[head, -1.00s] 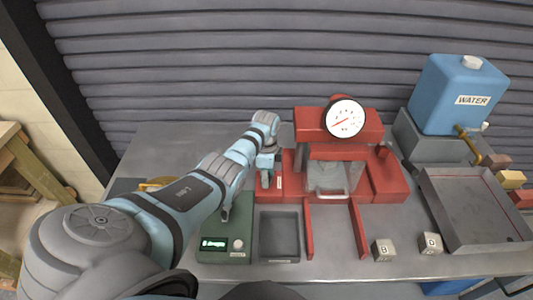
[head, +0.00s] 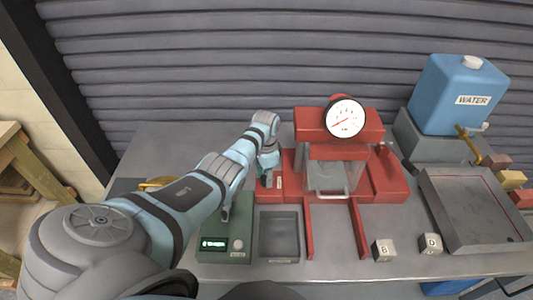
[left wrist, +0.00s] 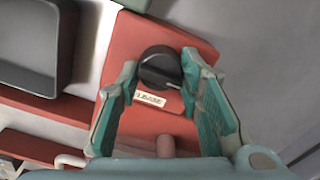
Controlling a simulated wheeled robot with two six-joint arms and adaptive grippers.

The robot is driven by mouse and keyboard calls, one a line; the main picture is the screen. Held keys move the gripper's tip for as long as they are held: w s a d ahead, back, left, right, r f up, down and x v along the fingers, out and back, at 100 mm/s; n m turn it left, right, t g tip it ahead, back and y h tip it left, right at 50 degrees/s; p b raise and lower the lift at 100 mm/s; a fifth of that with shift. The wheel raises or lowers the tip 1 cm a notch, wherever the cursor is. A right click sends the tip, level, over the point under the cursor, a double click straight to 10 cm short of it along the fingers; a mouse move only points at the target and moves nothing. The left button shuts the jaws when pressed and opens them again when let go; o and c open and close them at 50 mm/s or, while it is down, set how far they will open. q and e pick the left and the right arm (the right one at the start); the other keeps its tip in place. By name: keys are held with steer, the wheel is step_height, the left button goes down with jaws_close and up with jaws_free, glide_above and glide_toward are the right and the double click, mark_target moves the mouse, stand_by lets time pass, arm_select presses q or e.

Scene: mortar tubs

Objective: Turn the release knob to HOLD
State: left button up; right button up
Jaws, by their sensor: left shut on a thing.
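The release knob (left wrist: 158,66) is a round black knob on a red block, with a small, blurred pale label (left wrist: 149,99) beside it in the left wrist view. My left gripper (left wrist: 162,78) has its teal fingers on either side of the knob and is shut on it. In the head view my left gripper (head: 267,176) reaches down to the left part of the red press (head: 386,180), and its fingers and arm hide the knob. I cannot read which setting the knob points to. My right gripper is not in view.
The press carries a round gauge (head: 346,118). A green box with a display (head: 226,246) and a grey tray (head: 280,256) stand in front. Cubes B (head: 384,250) and D (head: 430,243), a large tray (head: 470,205) and a blue water tank (head: 457,95) are to the right.

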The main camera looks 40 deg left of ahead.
mark_target(265, 176)
arm_select(q)
steer(key=shift+s+f, duration=0.25)
steer(key=o, duration=1.2)
steer(key=shift+w+a+r, duration=0.1)
steer(key=shift+r, duration=0.2)
step_height(265, 176, up, 12)
steer(key=shift+f, duration=0.2)
